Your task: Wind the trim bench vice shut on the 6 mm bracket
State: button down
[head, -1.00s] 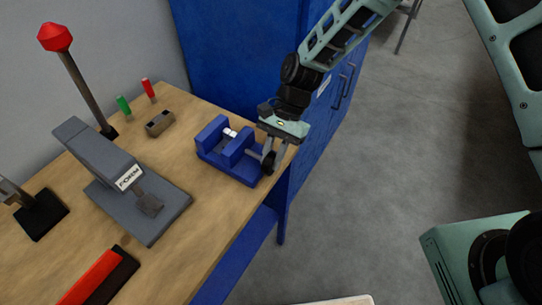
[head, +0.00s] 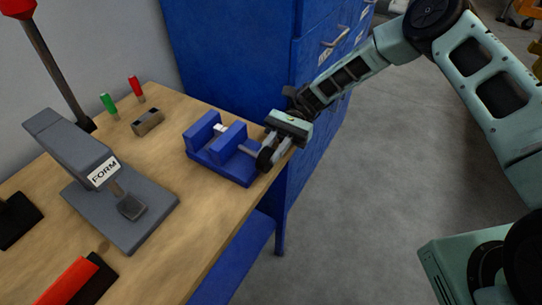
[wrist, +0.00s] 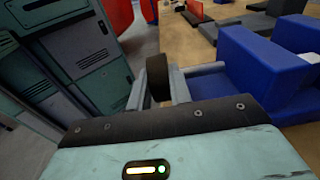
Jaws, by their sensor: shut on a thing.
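The blue bench vice (head: 222,165) sits near the right edge of the wooden bench. A small whitish piece, likely the bracket (head: 220,128), shows between its two jaws; whether both jaws touch it I cannot tell. The vice's screw runs right from the near jaw to a dark round handwheel (head: 264,159). My gripper (head: 267,154) is shut on the handwheel. In the wrist view the dark wheel (wrist: 157,77) stands between my fingers, with the vice (wrist: 245,68) to the right.
A grey press marked FORM (head: 100,170) stands left of the vice. A grey-brown block (head: 148,122), a green-handled tool (head: 108,104) and a red-handled tool (head: 136,88) lie behind. A blue cabinet (head: 230,60) stands close behind the bench; open floor lies right.

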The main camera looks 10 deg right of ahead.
jog(key=shift+w+f+g+y+b, duration=0.1)
jog(key=shift+f+g+y+b, duration=0.15)
jog(key=shift+g+y+b, duration=0.25)
dwell(0.3)
jog(key=c, duration=1.3)
grip_release()
jog(key=shift+f+b+v, duration=0.15)
jog(key=shift+b+v, duration=1.7)
jog(key=shift+v, duration=2.5)
jog(key=shift+f+b+v, duration=0.1)
jog(key=shift+b+v, duration=1.7)
jog(key=shift+v, duration=2.55)
